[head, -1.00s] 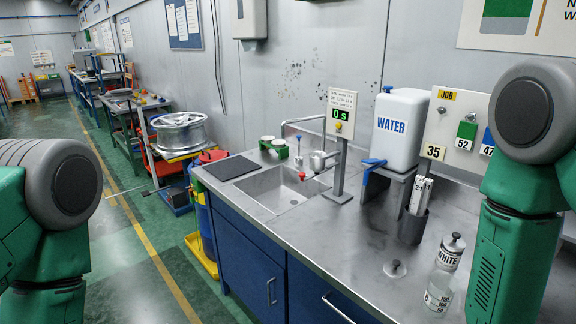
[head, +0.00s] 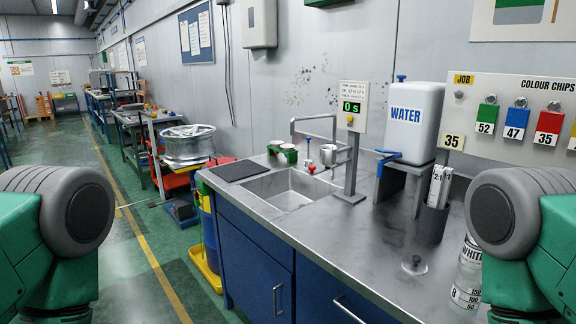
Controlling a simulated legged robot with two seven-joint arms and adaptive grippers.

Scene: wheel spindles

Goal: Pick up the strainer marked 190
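I can read no 190 mark in the head view, so I cannot tell which thing is the strainer. Two small green-and-white cup-like things (head: 289,153) stand on the counter behind the sink; any marks on them are too small to read. A grey metal cup (head: 328,154) is beside the tap, right of the sink. Only upper parts of my two arms show, at the left and right edges. Neither of my grippers is in view.
The steel counter (head: 360,243) holds a sink (head: 290,189), a timer post reading 0 s (head: 351,108), a white WATER tank (head: 413,122), a dark holder with paper strips (head: 432,222) and a WHITE bottle (head: 467,272). A colour chip board (head: 510,92) stands behind. Green floor lies open left.

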